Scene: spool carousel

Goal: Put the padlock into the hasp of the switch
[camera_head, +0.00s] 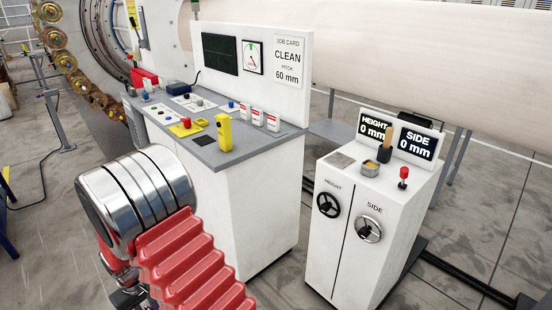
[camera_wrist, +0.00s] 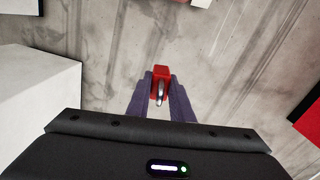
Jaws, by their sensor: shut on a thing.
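In the wrist view my gripper (camera_wrist: 161,80) is shut on a small red padlock (camera_wrist: 161,71). Its silver shackle (camera_wrist: 160,92) shows between the two dark fingers. The padlock is held above the grey floor. In the head view my arm fills the lower left, and the padlock cannot be made out clearly there. A low yellow box with a red knob (camera_head: 186,126) sits on the grey desk top and looks like the switch. Its hasp is too small to make out. My arm is in front of the desk, apart from that box.
The grey desk top (camera_head: 205,153) also holds an upright yellow device (camera_head: 224,133), several red-and-white boxes (camera_head: 257,117) and small buttons. A white cabinet (camera_head: 365,215) with two handwheels stands to the right. A large pale roll (camera_head: 420,55) lies behind. Floor shows between desk and cabinet.

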